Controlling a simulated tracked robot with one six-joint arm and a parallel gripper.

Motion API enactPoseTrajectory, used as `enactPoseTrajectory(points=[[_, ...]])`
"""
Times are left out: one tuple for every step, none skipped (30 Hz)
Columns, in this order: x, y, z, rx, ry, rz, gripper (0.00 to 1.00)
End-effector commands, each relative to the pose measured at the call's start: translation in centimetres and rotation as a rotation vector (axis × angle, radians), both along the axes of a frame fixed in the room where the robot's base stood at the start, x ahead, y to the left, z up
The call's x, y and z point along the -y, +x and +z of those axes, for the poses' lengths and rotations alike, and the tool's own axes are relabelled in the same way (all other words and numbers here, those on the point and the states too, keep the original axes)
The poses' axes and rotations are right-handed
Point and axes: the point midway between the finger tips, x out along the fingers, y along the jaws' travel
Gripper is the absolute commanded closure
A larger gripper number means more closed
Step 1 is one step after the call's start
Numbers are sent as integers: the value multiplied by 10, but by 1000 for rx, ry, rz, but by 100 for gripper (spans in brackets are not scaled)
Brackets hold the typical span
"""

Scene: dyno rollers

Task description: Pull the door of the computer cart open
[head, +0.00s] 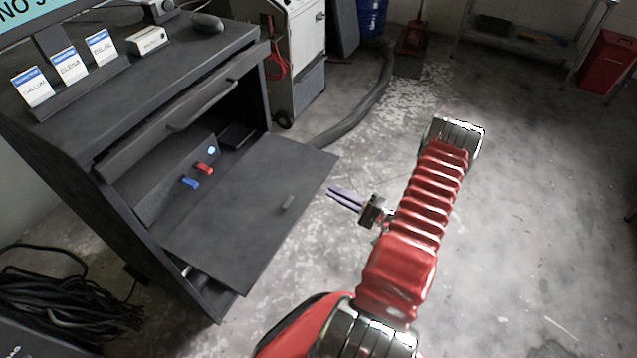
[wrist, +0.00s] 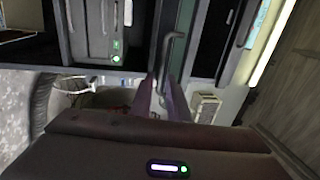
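The dark grey computer cart (head: 105,178) stands at the left in the head view. Its flat door panel (head: 235,220) stands out from the front below the drawer, and the compartment behind it is exposed. In the wrist view the fingers (wrist: 164,92) show a narrow gap. A curved grey handle (wrist: 170,50) appears beyond them; I cannot tell which handle it is.
The cart's drawer handle (head: 205,102) juts out above the compartment. A red clip (head: 204,169) and a blue clip (head: 190,183) are inside. Coiled cables (head: 65,305) lie at left. The floor at right is clear.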

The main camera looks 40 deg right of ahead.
Motion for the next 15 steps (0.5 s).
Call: enactPoseTrajectory(points=[[-3,7,1,0,0,4,85],[-5,11,2,0,0,4,85],[-7,16,3,0,0,4,85],[-8,19,3,0,0,4,85],[-9,23,4,0,0,3,85],[-11,29,5,0,0,4,85],[-13,32,5,0,0,4,85],[-14,36,6,0,0,3,85],[-16,41,7,0,0,3,85],[-17,44,8,0,0,4,85],[-18,48,8,0,0,3,85],[-19,52,9,0,0,3,85],[-20,55,9,0,0,3,85],[-21,57,10,0,0,3,85],[-22,60,10,0,1,2,85]])
